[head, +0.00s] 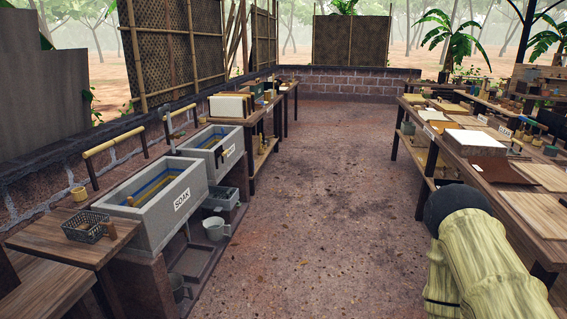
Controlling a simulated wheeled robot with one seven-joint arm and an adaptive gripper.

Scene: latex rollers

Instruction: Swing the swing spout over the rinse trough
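Two grey stone troughs stand along the left wall. The nearer trough (178,218) carries a label reading SOAK. The farther trough (229,163) has a label too small to read; it may be the rinse trough. A bamboo bar (181,110) on thin uprights stands by the wall near the farther trough. A similar bamboo bar (100,148) stands behind the nearer one. I cannot tell whether either is the swing spout. A small yellowish piece (220,152) shows at the farther trough. My gripper is not in view; part of my arm shows at the lower right.
A wooden side table (60,243) with a wire basket (88,229) stands at the front left. A long worktable (480,165) with boards lines the right. The earthen floor (325,210) between is clear.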

